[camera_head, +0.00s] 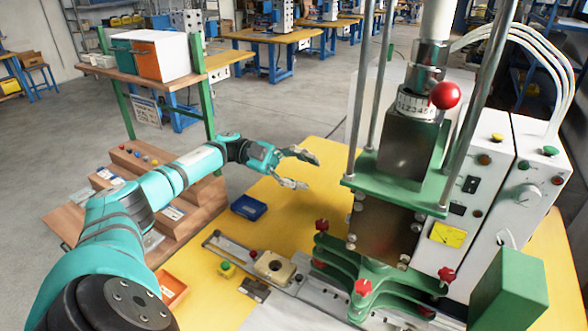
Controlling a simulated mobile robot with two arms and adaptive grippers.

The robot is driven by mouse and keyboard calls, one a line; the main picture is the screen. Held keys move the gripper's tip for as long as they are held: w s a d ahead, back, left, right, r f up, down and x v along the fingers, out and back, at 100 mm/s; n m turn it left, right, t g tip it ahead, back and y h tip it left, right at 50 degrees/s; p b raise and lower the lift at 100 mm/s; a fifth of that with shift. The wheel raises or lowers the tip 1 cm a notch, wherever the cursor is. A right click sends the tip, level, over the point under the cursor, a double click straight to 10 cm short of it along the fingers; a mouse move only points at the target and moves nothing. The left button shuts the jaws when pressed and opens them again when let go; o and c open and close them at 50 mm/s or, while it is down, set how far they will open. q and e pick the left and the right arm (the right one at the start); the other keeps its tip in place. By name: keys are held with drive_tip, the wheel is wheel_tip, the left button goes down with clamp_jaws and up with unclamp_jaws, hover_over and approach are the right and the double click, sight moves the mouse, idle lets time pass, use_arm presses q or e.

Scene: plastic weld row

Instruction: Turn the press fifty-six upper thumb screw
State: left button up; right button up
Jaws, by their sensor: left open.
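The press (392,215) stands on the yellow table at the right, with a green plate, steel rods and a dark metal block. I cannot tell which is the upper thumb screw. A red ball knob (445,95) sits higher up, beside a numbered dial (416,104). My left gripper (308,171) is open and empty above the table, left of the press and apart from it. My right gripper is not in view.
A blue tray (248,207) lies under my left gripper. A rail with a beige fixture block (275,267) runs along the table front. White control boxes (525,190) stand right of the press. A green block (508,291) stands front right. A wooden stepped rack (150,177) is at the left.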

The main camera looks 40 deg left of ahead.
use_arm(q)
drive_tip(key=shift+v, duration=0.8)
drive_tip(key=shift+s+a, duration=0.1)
drive_tip(key=shift+a, duration=0.05)
